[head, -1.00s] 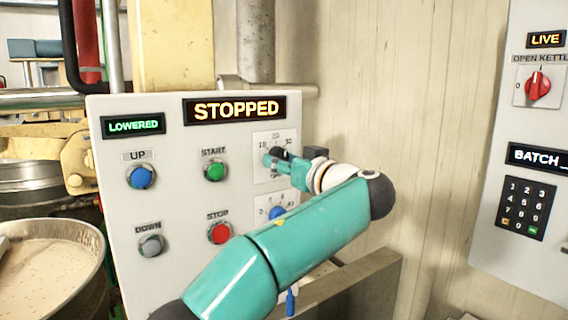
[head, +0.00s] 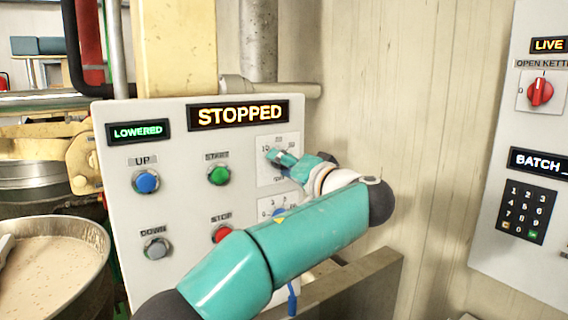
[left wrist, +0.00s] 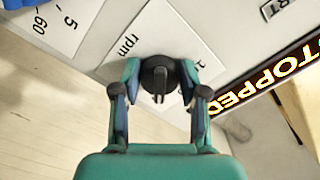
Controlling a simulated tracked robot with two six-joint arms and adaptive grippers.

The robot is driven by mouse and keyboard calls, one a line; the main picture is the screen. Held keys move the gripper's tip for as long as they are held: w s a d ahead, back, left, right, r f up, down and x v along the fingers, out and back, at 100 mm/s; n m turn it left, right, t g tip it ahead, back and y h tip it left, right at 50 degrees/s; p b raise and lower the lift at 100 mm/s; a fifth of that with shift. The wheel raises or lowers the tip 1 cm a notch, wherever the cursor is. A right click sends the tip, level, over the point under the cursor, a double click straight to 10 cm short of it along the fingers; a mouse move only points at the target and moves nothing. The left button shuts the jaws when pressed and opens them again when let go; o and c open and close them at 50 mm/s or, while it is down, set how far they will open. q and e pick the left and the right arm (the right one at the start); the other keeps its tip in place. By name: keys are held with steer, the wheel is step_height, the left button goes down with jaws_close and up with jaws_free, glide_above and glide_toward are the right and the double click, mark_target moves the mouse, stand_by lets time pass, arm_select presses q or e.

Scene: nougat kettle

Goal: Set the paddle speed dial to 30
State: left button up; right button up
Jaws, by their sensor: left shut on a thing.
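The paddle speed dial is a round black knob (left wrist: 157,76) on a white scale plate marked rpm (left wrist: 150,30), seen in the left wrist view. My left gripper (left wrist: 159,85) is shut on the knob, one finger on each side of it. In the head view my left gripper (head: 278,157) covers the knob on the scale plate (head: 264,174), on the right side of the grey panel (head: 185,205). Part of the scale shows above the fingers, but the pointer's reading is hidden. My right gripper is not in view.
The STOPPED display (head: 238,114) is above the dial. The green START button (head: 219,175) is left of it; the red STOP button (head: 221,234) is partly behind my arm. A second dial plate (head: 265,206) lies just below. A kettle of pale mix (head: 45,262) stands at left.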

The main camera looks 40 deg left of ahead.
arm_select(q)
steer(key=shift+m, duration=0.3)
steer(key=shift+w, duration=0.1)
steer(key=o, duration=1.1)
steer(key=shift+d, duration=0.15)
steer(key=v, duration=1.1)
steer(key=shift+s+d, duration=0.2)
steer(key=shift+d, duration=0.15)
steer(key=shift+f, duration=0.2)
